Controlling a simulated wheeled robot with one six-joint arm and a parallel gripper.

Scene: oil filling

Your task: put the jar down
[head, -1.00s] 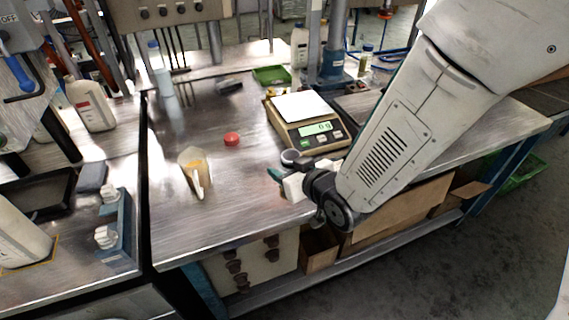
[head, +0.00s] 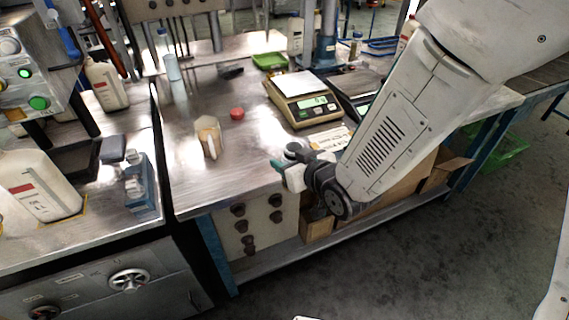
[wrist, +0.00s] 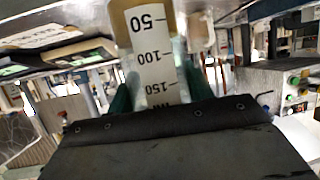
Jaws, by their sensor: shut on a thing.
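My gripper (wrist: 158,85) is shut on a jar (wrist: 152,50), seen close in the wrist view. The jar has a white scale strip with 50, 100 and 150, which reads upside down, and an amber tint near its top in the picture. Green fingers flank it. In the head view my gripper (head: 285,165) is at the front edge of the steel bench (head: 240,178). The jar cannot be made out clearly there. I cannot tell how high it is held.
A green tray (head: 269,61) lies at the back.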

